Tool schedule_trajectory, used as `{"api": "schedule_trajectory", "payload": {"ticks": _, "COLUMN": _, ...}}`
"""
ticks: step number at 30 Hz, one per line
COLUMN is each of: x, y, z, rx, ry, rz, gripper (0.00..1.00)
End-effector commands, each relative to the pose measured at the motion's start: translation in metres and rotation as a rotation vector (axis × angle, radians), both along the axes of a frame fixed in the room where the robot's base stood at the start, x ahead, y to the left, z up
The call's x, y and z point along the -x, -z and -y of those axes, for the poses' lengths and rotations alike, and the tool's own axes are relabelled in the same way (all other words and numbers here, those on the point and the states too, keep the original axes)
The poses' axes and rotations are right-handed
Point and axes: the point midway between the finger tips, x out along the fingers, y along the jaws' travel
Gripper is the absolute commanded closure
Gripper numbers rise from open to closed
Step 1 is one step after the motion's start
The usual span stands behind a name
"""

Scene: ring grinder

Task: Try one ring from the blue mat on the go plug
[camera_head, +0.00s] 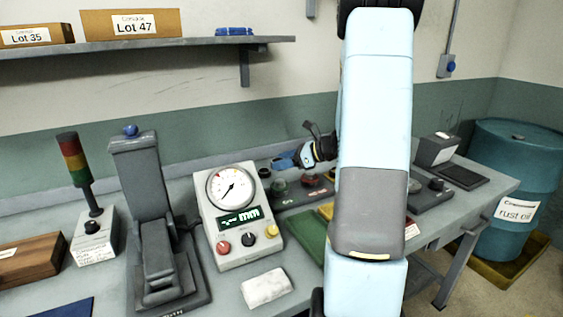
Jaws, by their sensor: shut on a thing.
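My gripper (284,162) is at the end of my pale blue arm, over the back of the bench. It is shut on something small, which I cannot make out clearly. Below it is a dark base with a green-marked post (279,187), likely the go plug, and a red-marked post (311,180) to its right. The gripper looks just above the green-marked post; whether they touch is unclear. A corner of a blue mat (62,308) shows at the bottom left, with no ring visible on that part.
A dial gauge box (238,215) and a tall grey press-like stand (140,180) are left of the gripper. A white cloth (267,288) lies in front. A green mat (313,235) is partly behind my arm. A signal lamp (75,160) stands left; a blue drum (515,165) stands right.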

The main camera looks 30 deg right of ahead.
Motion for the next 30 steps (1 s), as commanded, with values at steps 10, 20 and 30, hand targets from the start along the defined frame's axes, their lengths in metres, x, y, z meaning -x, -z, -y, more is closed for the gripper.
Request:
{"api": "schedule_trajectory", "payload": {"ticks": 10, "x": 0.001, "y": 0.010, "z": 0.002, "rx": 0.000, "ry": 0.004, "rz": -0.001, "gripper": 0.79}}
{"api": "schedule_trajectory", "payload": {"ticks": 20, "x": 0.000, "y": 0.031, "z": 0.002, "rx": -0.001, "ry": 0.004, "rz": -0.001, "gripper": 0.79}}
{"api": "schedule_trajectory", "payload": {"ticks": 30, "x": 0.000, "y": 0.053, "z": 0.002, "rx": 0.000, "ry": 0.004, "rz": -0.002, "gripper": 0.79}}
